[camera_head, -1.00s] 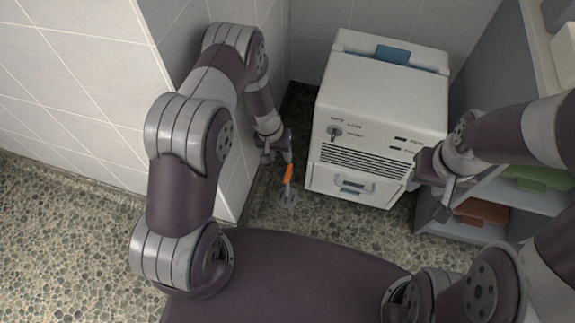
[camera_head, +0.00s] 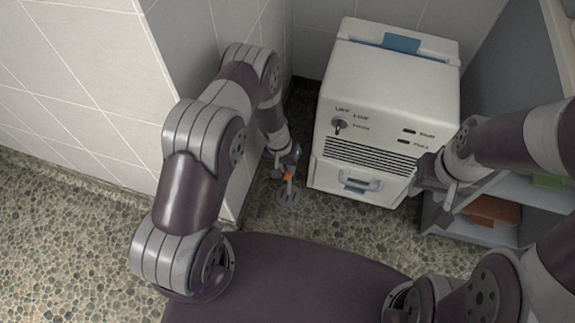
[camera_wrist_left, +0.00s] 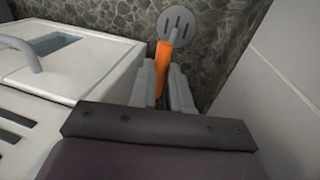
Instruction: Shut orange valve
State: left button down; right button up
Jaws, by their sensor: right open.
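The orange valve handle (camera_head: 289,176) stands near a round grey slotted plate (camera_head: 289,194) on the floor, between the wall and the white machine. My left gripper (camera_head: 287,163) is down at the handle, partly covering it. In the left wrist view, the orange handle (camera_wrist_left: 162,66) lies between the two fingers of my left gripper (camera_wrist_left: 164,82), with the slotted plate (camera_wrist_left: 177,24) beyond. I cannot tell whether the fingers press on the handle. My right gripper (camera_head: 440,188) is open and empty in front of the machine's right side.
The white machine (camera_head: 385,85), with a knob and a drawer handle, stands close right of the valve. A tiled wall corner (camera_head: 232,185) is close on its left. A shelf (camera_head: 500,236) with an orange-brown item stands at the right. Pebbled floor is open at far left.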

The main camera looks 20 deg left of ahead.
pick_arm(q)
jog(key=shift+m, duration=0.3)
jog(key=m, duration=0.3)
jog(key=shift+w+g, duration=0.1)
jog(key=shift+g, duration=0.3)
jog(key=m, duration=0.5)
jog(key=shift+w+g+y, duration=0.15)
jog(key=shift+g+y, duration=0.15)
jog(key=shift+g, duration=0.1)
jog(key=m, duration=0.5)
jog(key=shift+w+y+p, duration=0.1)
jog(key=shift+y+p, duration=0.2)
jog(key=shift+y, duration=0.1)
jog(key=m, duration=0.4)
jog(key=shift+w+d+g+y, duration=0.1)
jog(key=shift+g+y, duration=0.2)
jog(key=shift+y, duration=0.1)
jog(key=shift+m, duration=0.3)
jog(key=c, duration=1.1)
grip_release()
